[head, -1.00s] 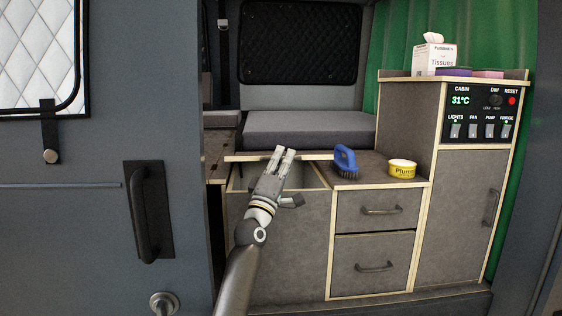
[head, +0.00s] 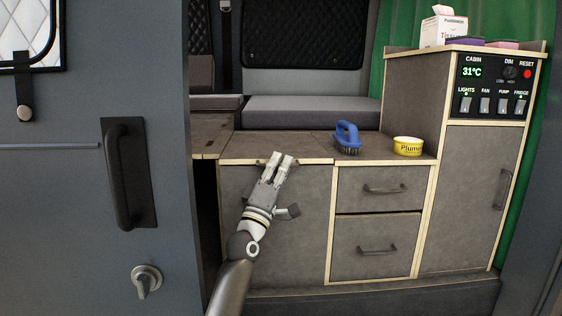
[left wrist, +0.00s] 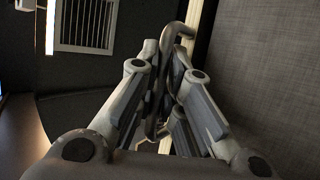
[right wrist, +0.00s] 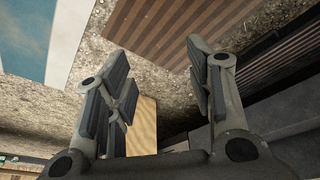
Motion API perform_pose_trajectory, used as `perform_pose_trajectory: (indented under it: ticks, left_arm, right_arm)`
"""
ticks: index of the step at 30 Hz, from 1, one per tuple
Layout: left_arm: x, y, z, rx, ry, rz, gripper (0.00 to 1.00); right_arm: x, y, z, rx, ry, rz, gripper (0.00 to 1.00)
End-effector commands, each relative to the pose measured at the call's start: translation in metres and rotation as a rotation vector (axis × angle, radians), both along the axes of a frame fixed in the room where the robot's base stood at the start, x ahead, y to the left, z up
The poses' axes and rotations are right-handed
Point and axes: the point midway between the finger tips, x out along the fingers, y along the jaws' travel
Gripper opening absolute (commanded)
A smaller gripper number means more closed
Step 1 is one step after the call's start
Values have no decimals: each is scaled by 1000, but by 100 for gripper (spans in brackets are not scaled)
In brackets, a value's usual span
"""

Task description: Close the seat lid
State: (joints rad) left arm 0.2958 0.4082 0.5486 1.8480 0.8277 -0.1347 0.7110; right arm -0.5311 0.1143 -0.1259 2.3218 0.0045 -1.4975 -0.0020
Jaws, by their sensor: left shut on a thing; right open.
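The seat lid (head: 285,148) is a grey-brown panel with pale edging, lying flat on top of the seat box (head: 300,215), level with the counter beside it. My left gripper (head: 281,160) is at the lid's front edge. In the left wrist view, my left gripper (left wrist: 165,95) is shut on a dark bar handle (left wrist: 180,35). The handle is mostly hidden by the fingers in the head view. My right gripper (right wrist: 155,70) is open and empty, with ground and a striped brown surface beyond it; it is not in the head view.
A blue brush (head: 347,137) and a yellow tin (head: 408,146) stand on the counter right of the lid. Two drawers (head: 380,190) are shut below them. A tall cabinet (head: 475,190) stands at right. The grey van door (head: 90,220) fills the left.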

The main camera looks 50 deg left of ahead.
Motion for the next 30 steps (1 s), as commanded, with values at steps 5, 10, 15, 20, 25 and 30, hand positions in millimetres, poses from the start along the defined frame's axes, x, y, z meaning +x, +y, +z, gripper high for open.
perform_pose_trajectory:
  ticks: [5, 10, 15, 20, 25, 30]
  left_arm:
    - [-3, 0, -11, -5, 11, -2, 0]
    - [-4, 0, -13, -5, 14, -3, 0]
    - [-3, 0, -16, -6, 18, -3, 0]
    - [-2, 0, -18, -7, 22, -5, 0]
    - [-2, 0, -18, -8, 22, -5, 18]
    - [-3, 0, -15, -6, 17, -3, 18]
  right_arm:
    - [-4, -1, 13, 0, -6, -1, 49]
    - [-5, -1, 18, 1, -8, -1, 49]
    - [-8, -2, 21, 0, -20, -2, 49]
    - [-14, -2, 22, 0, -18, -2, 49]
    - [-13, -1, 22, 0, -19, -2, 49]
    - [-12, -2, 21, 0, -18, -2, 49]
